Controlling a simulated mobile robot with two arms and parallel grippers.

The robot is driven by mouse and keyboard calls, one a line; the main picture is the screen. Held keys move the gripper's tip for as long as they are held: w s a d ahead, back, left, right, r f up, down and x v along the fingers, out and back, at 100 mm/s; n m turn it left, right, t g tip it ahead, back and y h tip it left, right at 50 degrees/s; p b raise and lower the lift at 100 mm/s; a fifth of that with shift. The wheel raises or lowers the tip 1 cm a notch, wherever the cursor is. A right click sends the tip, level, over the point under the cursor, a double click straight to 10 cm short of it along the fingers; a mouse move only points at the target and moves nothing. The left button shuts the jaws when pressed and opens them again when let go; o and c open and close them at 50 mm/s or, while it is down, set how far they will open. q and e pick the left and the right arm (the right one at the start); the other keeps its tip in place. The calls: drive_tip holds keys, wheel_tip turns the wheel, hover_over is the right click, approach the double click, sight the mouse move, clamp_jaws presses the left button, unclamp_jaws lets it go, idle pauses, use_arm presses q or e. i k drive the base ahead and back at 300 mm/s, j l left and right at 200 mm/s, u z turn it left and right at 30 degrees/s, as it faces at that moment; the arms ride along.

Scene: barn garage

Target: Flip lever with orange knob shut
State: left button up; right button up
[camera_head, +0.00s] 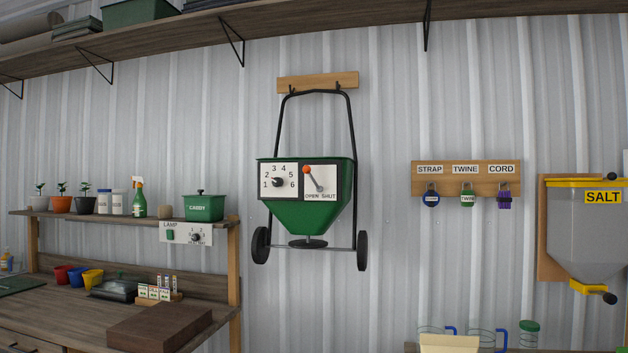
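A green spreader hopper (308,216) hangs on the wall by its black handle frame. On its front right is a white plate (328,180) marked "OPEN SHUT". A grey lever (314,180) with an orange knob (306,170) is on this plate. The knob is at the upper left, above the "OPEN" side, and the lever slants down to the right to its lower end. Neither of my grippers is in view.
A dial plate (278,181) numbered 1 to 6 sits directly left of the lever plate. Black wheels flank the hopper. Nothing blocks the hopper's front.

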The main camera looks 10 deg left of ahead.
sight(306, 170)
drive_tip(key=i+j+u, duration=0.1)
drive_tip(key=i+j, duration=0.2)
drive_tip(key=i, duration=0.25)
drive_tip(key=i+j+u, duration=0.1)
drive_tip(key=i+j, duration=0.15)
drive_tip(key=i, duration=0.3)
drive_tip(key=i+j+u, duration=0.1)
drive_tip(key=i, duration=0.45)
drive_tip(key=i+j, duration=0.25)
drive_tip(key=i, duration=0.3)
drive_tip(key=j+u, duration=0.05)
